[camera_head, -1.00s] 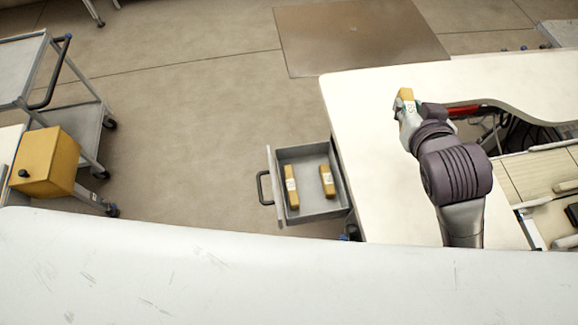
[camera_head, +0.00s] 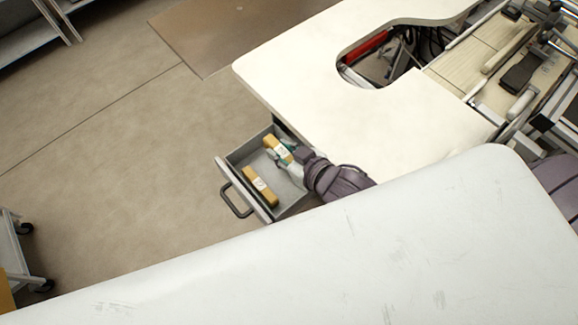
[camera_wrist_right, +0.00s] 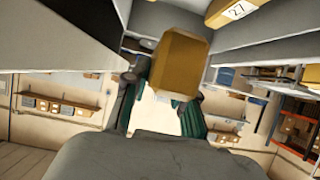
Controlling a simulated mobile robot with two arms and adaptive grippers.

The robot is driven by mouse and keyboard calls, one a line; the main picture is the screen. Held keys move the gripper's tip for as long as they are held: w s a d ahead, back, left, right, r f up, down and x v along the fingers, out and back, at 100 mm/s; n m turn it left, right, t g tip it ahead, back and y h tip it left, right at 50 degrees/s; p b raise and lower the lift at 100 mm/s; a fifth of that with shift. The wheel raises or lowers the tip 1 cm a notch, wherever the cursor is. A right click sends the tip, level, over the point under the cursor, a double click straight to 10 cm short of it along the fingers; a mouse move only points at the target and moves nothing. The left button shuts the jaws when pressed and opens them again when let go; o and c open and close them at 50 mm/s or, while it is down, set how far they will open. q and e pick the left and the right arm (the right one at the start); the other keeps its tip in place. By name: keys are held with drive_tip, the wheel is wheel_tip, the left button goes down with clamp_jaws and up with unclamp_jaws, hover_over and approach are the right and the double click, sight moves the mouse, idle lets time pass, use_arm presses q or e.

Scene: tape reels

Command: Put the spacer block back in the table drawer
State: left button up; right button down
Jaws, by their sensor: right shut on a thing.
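My right gripper (camera_head: 288,157) is shut on a yellow-brown spacer block (camera_head: 277,148) with a white label. In the head view they are at the far end of the open grey table drawer (camera_head: 232,180); I cannot tell whether the block touches the drawer floor. In the right wrist view the held block (camera_wrist_right: 180,65) stands between the green-padded fingers. Another labelled block (camera_head: 260,187) lies in the drawer near its handle side. A block marked 27 (camera_wrist_right: 236,10) shows at the top of the wrist view. Any other block in the drawer is hidden. My left gripper is out of view.
The cream table (camera_head: 330,110) stands beside the drawer, with a cutout and a red item (camera_head: 366,46) behind it. The drawer's black handle (camera_head: 236,200) sticks out over open floor. A cart (camera_head: 20,255) stands at the lower left.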

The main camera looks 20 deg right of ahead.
drive_tip(key=a+f, duration=0.1)
drive_tip(key=w+a+f, duration=0.1)
drive_tip(key=f, duration=0.1)
drive_tip(key=shift+a+f, duration=0.15)
drive_tip(key=shift+f, duration=0.15)
drive_tip(key=shift+a+f, duration=0.15)
drive_tip(key=shift+f, duration=0.7)
drive_tip(key=shift+s+d+f, duration=0.15)
drive_tip(key=shift+d+f, duration=0.1)
drive_tip(key=shift+f, duration=0.35)
drive_tip(key=shift+s+d+f, duration=0.1)
drive_tip(key=shift+d+f, duration=0.1)
drive_tip(key=shift+f, duration=0.35)
drive_tip(key=shift+w+a+f, duration=0.1)
drive_tip(key=shift+w+f, duration=0.05)
drive_tip(key=shift+f, duration=0.15)
drive_tip(key=shift+a, duration=0.1)
drive_tip(key=shift+f, duration=0.1)
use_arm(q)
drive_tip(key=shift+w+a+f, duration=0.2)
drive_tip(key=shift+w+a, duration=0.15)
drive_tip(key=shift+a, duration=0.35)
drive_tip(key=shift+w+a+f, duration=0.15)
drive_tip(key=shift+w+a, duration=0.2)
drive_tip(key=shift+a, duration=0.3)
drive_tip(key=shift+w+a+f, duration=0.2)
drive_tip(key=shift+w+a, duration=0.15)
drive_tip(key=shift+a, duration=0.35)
use_arm(e)
drive_tip(key=shift+f, duration=0.5)
